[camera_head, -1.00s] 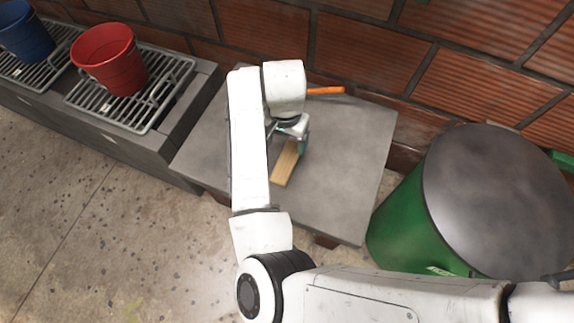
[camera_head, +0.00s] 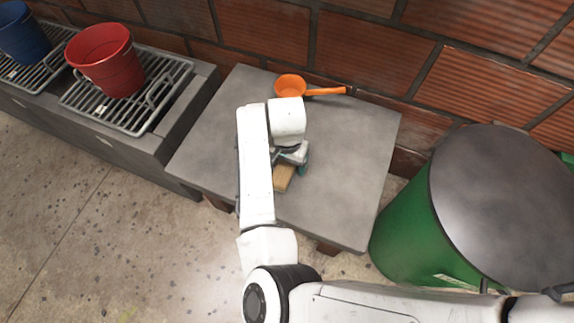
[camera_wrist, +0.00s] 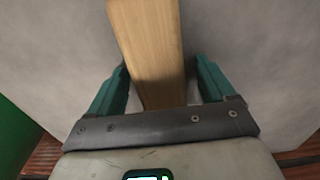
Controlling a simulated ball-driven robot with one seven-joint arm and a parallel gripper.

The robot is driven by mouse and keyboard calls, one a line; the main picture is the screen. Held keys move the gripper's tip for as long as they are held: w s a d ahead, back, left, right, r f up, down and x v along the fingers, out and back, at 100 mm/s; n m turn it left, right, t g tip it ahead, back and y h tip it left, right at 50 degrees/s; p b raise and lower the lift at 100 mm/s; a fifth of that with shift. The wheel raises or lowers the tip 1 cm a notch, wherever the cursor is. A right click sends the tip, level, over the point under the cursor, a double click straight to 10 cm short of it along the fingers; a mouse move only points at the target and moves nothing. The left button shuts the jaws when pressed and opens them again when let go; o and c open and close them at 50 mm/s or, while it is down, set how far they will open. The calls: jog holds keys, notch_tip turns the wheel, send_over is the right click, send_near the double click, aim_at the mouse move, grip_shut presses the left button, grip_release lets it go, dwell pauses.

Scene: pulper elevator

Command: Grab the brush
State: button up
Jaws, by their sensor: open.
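The brush shows as a flat wooden block on the grey table, mostly hidden by my arm in the head view (camera_head: 284,178). In the wrist view the brush's plain wooden top (camera_wrist: 147,45) runs from the upper edge down between my fingers. My gripper (camera_wrist: 162,75) is open, with one teal finger on each side of the wood. A gap shows beside the wood at the right finger; the left finger is closer to it. In the head view my gripper (camera_head: 290,165) is over the brush. Bristles are not visible.
An orange ladle (camera_head: 291,86) lies at the back of the grey table (camera_head: 345,150), by the brick wall. A green barrel (camera_head: 405,235) with a grey lid stands to the right. A red bucket (camera_head: 107,62) and a blue bucket (camera_head: 24,32) stand on racks at the left.

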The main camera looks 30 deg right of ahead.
jog(key=c, duration=1.1)
jog(key=shift+r, duration=0.15)
